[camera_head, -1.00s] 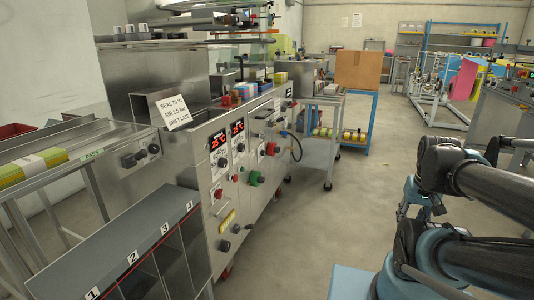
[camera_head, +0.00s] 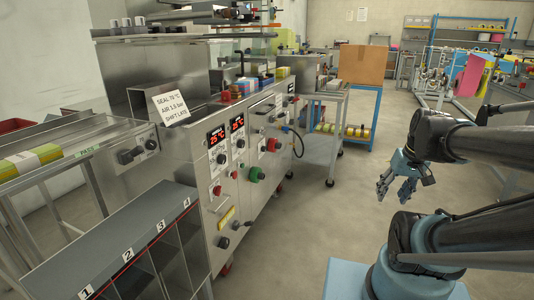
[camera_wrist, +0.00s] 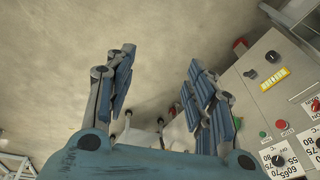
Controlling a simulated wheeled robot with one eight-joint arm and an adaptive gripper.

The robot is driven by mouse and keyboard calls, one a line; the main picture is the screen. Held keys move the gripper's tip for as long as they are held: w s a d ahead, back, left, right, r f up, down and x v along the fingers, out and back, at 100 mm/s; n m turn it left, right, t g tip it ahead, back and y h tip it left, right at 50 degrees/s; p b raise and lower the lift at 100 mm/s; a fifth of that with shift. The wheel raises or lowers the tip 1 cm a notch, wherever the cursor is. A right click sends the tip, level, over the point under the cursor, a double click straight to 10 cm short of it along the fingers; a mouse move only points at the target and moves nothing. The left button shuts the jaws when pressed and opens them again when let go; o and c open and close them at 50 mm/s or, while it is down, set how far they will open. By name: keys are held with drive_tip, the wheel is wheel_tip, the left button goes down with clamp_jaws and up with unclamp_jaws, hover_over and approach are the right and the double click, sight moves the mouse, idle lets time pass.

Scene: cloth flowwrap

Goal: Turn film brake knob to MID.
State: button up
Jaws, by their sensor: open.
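The steel machine (camera_head: 235,190) on the left carries several knobs and buttons on its front panel. I cannot read which knob is the film brake knob. Low on the panel, black knobs (camera_head: 223,243) sit near a yellow label (camera_head: 226,218). A green knob (camera_head: 257,174) and a red knob (camera_head: 273,145) are farther along. In the wrist view, a black knob (camera_wrist: 272,56) sits near the yellow label at the right. My gripper (camera_head: 393,192) is open and empty, right of the machine and well apart from the panel. Its spread fingers show in the wrist view (camera_wrist: 160,62).
A grey bin rack (camera_head: 110,245) numbered 1 to 4 stands at the front left, beside the machine. A steel cart (camera_head: 322,95) and a blue-framed rack with a cardboard box (camera_head: 361,65) stand behind. The floor (camera_head: 310,200) between machine and arm is clear.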

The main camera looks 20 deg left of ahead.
drive_tip(key=w+a+r+n+y, duration=0.1)
drive_tip(key=w+a+n+y, duration=0.2)
drive_tip(key=w+a, duration=0.65)
drive_tip(key=w+a+r+n+y, duration=0.25)
drive_tip(key=w+a, duration=0.35)
drive_tip(key=w, duration=0.7)
drive_tip(key=w+a+r+n+y, duration=0.1)
drive_tip(key=w+a+n+y, duration=0.25)
drive_tip(key=w+a, duration=0.55)
drive_tip(key=n+y, duration=0.7)
drive_tip(key=n, duration=0.1)
approach(264, 149)
drive_tip(key=w+a+f, duration=0.1)
drive_tip(key=w+a, duration=0.2)
drive_tip(key=a, duration=0.5)
drive_tip(key=shift+a+f+g, duration=0.15)
drive_tip(key=shift+a+g, duration=0.15)
drive_tip(key=shift+g, duration=0.1)
drive_tip(key=c, duration=1.1)
